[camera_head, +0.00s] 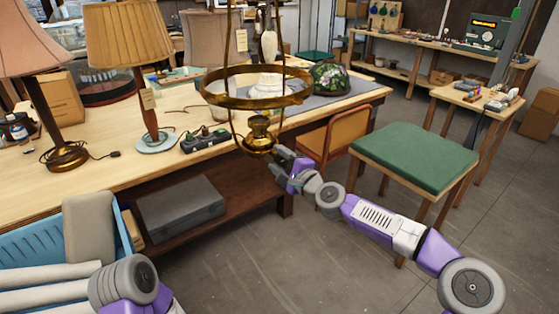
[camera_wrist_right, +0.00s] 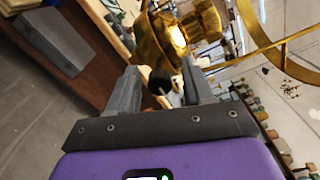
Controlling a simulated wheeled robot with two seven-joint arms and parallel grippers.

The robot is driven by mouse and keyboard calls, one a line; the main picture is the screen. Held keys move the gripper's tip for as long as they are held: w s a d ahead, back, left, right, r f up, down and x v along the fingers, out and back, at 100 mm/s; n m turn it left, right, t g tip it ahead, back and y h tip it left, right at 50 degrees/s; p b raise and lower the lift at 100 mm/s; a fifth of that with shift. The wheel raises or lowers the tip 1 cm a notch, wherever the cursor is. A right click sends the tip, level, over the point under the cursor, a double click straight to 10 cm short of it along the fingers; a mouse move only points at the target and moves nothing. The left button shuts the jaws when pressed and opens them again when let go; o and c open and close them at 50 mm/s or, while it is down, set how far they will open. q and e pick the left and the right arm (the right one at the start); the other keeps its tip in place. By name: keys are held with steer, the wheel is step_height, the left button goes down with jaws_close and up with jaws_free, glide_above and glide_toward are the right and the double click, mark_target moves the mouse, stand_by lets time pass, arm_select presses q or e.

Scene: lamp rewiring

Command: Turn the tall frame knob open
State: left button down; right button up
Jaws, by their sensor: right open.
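The tall brass frame (camera_head: 256,103) hangs in the middle of the head view, with a wide ring and a brass burner (camera_head: 259,134) at its bottom. In the right wrist view the brass burner (camera_wrist_right: 168,35) fills the top middle. A small dark knob (camera_wrist_right: 160,83) with a thin light pin sticks out from it towards me. My right gripper (camera_head: 277,158) is beside the burner, low on its right. In the right wrist view its two fingers (camera_wrist_right: 159,88) are apart, with the knob between them; I cannot tell whether either touches it. My left gripper is out of view.
A workbench (camera_head: 105,178) behind the frame carries shaded lamps (camera_head: 128,35), a dark power strip (camera_head: 205,140) and a stained-glass shade (camera_head: 329,78). A grey case (camera_head: 180,208) lies on its lower shelf. A chair (camera_head: 340,131) and a green-topped stool (camera_head: 413,157) stand at right.

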mark_target(282, 162)
steer(key=v, duration=0.6)
steer(key=shift+d, duration=0.1)
steer(key=shift+v, duration=0.75)
steer(key=s+a+f+n+g+h, duration=0.1)
steer(key=s+f+n+g, duration=0.2)
steer(key=f, duration=0.8)
steer(key=s+a+f+n+g+h+p, duration=0.15)
steer(key=s+f, duration=0.35)
steer(key=f, duration=0.5)
steer(key=s+a+f+n+g+b, duration=0.1)
steer(key=s+a+f+n+g, duration=0.2)
steer(key=f, duration=0.8)
steer(key=s+d+f+n+g+h, duration=0.1)
steer(key=s+d+f+g, duration=0.1)
steer(key=s+f, duration=0.3)
steer(key=s+d+f+n+g+h+p, duration=0.1)
steer(key=s+d+f, duration=0.4)
steer(key=s, duration=0.5)
steer(key=s+d+f+n+g+h, duration=0.2)
steer(key=s+f, duration=0.3)
steer(key=s, duration=0.3)
steer(key=shift+s+d+f+g+p, duration=0.15)
steer(key=shift+d+f+g+p, duration=0.2)
steer(key=shift+d+g, duration=0.4)
